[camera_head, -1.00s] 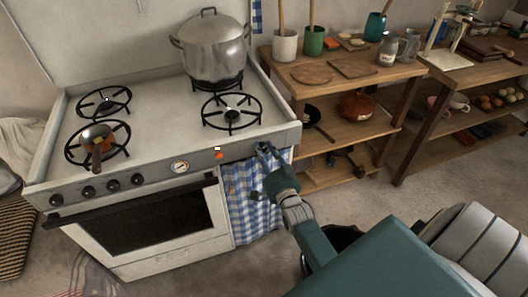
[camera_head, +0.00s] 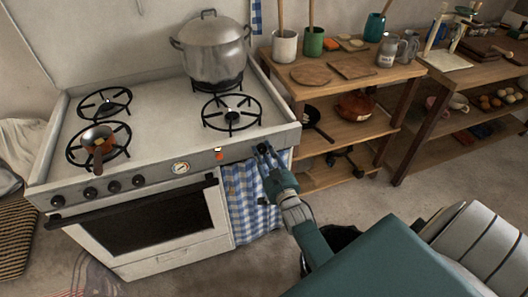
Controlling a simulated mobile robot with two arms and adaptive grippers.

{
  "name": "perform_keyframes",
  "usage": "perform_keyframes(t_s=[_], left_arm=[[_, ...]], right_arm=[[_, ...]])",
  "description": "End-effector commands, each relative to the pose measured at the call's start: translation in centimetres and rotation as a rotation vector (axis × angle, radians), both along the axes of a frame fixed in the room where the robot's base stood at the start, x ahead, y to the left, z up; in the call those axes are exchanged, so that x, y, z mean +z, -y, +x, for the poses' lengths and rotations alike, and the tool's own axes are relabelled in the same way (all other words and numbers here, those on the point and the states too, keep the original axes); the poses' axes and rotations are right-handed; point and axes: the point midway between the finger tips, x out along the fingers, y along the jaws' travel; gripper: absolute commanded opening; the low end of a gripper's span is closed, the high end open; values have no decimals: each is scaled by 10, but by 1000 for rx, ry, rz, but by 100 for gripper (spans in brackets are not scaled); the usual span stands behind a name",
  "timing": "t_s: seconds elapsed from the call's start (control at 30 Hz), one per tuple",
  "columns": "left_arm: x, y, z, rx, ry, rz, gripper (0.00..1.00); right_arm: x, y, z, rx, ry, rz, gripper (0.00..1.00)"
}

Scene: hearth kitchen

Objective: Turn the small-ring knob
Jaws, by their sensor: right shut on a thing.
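The white stove has a front panel (camera_head: 200,165) with several black knobs (camera_head: 113,186) on its left part. My right gripper (camera_head: 265,150) is at the right end of this panel, above the blue checked cloth. It is shut on a small part there, which looks like a knob mostly hidden by the fingers. The rings on top are black grates; the front right ring (camera_head: 232,113) is bare, and so is the back left ring (camera_head: 104,102). I cannot tell from the picture which knob belongs to the small ring. My left gripper is not in view.
A large lidded pot (camera_head: 212,50) stands on the back right ring. A small pan (camera_head: 97,138) sits on the front left ring. The oven door handle (camera_head: 130,202) sticks out below the knobs. A wooden shelf (camera_head: 350,125) stands close on the right.

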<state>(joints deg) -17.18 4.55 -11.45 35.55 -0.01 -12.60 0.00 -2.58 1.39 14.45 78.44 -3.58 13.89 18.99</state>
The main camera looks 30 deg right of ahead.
Motion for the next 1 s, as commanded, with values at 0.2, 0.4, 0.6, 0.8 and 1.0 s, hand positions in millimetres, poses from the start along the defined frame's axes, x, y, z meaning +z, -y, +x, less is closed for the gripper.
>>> perform_keyframes(t_s=[0.2, 0.4, 0.6, 0.8, 1.0], left_arm=[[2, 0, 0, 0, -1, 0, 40], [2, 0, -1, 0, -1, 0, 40], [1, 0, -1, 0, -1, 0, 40], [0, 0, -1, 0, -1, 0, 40], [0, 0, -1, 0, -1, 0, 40]], right_arm=[[-5, -2, -1, 1, -58, -197, 4], [-5, -1, -1, 1, -99, -368, 4], [-6, -1, -1, 2, -132, -504, 4], [-6, -1, -2, 2, -155, -594, 4], [-6, 0, -2, 2, -165, -639, 4]])
